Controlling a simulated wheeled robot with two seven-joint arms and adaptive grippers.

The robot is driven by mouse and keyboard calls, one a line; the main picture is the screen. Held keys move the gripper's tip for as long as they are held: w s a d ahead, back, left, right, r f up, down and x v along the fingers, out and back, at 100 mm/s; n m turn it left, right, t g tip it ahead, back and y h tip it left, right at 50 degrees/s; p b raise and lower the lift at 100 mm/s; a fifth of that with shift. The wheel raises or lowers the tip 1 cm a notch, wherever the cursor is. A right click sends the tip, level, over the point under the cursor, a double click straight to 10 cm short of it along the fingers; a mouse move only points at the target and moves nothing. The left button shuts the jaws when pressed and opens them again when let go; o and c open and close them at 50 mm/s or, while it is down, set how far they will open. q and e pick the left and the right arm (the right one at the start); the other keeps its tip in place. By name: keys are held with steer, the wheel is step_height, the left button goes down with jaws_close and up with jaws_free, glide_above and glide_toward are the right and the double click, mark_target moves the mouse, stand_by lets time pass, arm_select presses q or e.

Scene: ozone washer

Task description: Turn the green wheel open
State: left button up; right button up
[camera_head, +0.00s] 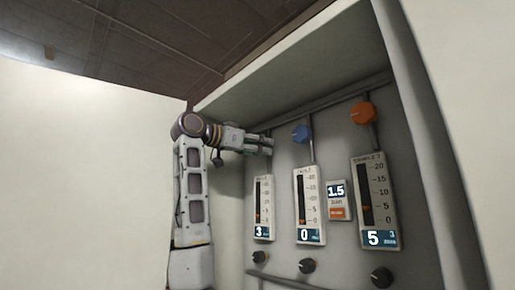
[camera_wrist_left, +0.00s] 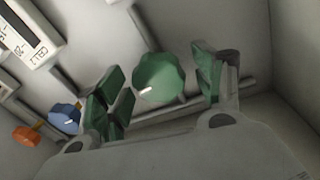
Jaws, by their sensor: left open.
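The green wheel (camera_wrist_left: 158,78) is a ridged knob with a small white mark, seen in the left wrist view. My left gripper (camera_wrist_left: 160,88) is open, with green-padded fingers on either side of the wheel. There are visible gaps between the pads and the wheel in this view, and I cannot tell whether either touches it. In the head view my left gripper (camera_head: 266,143) reaches in from the left to the upper left of the panel and hides the green wheel there. My right gripper is not in view.
A blue knob (camera_head: 300,133) and an orange knob (camera_head: 362,113) sit to the right on the panel (camera_head: 285,270). Below are gauges reading 3, 0 and 5, a small 1.5 display (camera_head: 336,191) and black knobs (camera_head: 307,265). The recess has side walls and an overhang.

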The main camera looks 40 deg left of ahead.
arm_select(q)
steer(key=shift+s, duration=0.1)
steer(key=s+a, duration=0.2)
steer(key=s, duration=0.9)
steer(key=shift+s+a, duration=0.15)
steer(key=shift+s, duration=0.2)
stand_by(0.5)
